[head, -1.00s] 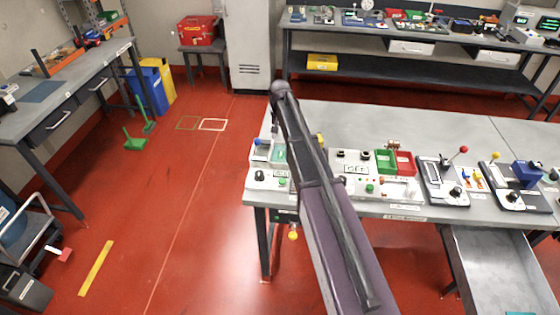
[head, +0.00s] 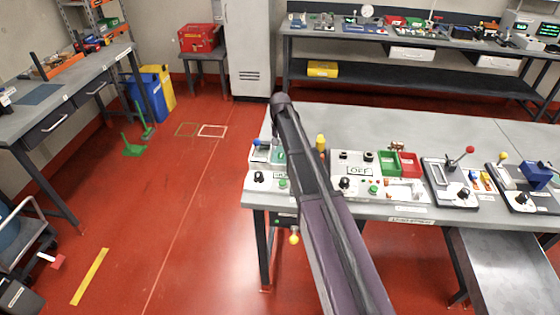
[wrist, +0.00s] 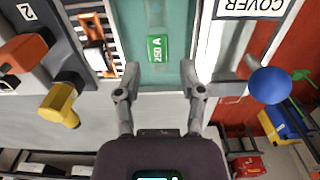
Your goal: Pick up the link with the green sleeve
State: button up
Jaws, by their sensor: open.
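In the wrist view a small green piece marked "250 A" (wrist: 157,48) lies on a teal surface (wrist: 176,20); it looks like the green sleeve of the link. Any metal ends of the link cannot be made out. My gripper (wrist: 160,72) is open and empty. Its two fingers are spread either side of the green piece in the picture, with their tips just nearer the wrist than it. I cannot tell the height between them. In the head view my arm hides the gripper and most of the teal area (head: 278,157) at the bench's left end.
In the wrist view a white panel labelled "COVER" (wrist: 250,8) and a blue ball knob (wrist: 270,85) stand at right. Orange (wrist: 22,47) and yellow (wrist: 58,104) handles stand at left. The grey bench (head: 440,135) carries several control panels; its back strip is clear.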

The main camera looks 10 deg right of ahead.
aim_at(281, 155)
jog(key=shift+f, duration=0.1)
jog(key=shift+w+d+f+b, duration=0.1)
jog(key=shift+d+f+b, duration=0.05)
jog(key=shift+f+b, duration=2.4)
grip_shut()
